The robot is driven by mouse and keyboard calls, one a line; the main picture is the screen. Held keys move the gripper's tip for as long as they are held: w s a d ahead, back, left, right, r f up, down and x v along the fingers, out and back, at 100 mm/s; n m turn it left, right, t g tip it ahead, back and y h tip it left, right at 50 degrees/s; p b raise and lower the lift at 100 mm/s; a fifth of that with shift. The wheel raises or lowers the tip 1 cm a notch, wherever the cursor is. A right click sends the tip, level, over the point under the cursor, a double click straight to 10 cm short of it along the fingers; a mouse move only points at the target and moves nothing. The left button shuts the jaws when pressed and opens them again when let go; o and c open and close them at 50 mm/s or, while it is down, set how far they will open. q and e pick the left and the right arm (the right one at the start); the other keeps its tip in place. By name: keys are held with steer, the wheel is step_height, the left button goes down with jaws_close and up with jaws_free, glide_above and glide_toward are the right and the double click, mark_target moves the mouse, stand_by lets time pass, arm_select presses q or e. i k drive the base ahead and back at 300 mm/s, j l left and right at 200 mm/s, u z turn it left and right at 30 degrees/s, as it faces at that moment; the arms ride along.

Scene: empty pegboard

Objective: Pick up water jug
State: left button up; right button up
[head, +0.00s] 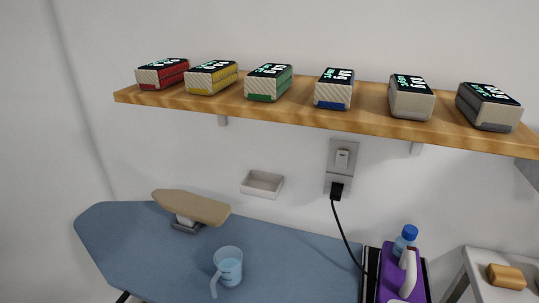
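The water jug (229,268) is a translucent light-blue pitcher with its handle toward the lower left. It stands upright on the blue ironing board (130,240), near the bottom middle of the head view. Neither of my grippers shows in this view.
A small sleeve board (190,205) stands on the ironing board, behind and left of the jug. At right are a purple iron (404,270), a blue-capped bottle (406,238) and a black cord (347,235) plugged into the wall. A wooden shelf (365,118) holds several boxes above.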

mark_target(228, 261)
steer(key=j, duration=0.3)
steer(key=j+u, duration=0.15)
steer(key=u, duration=0.2)
steer(key=j+u, duration=0.1)
steer(key=u, duration=0.25)
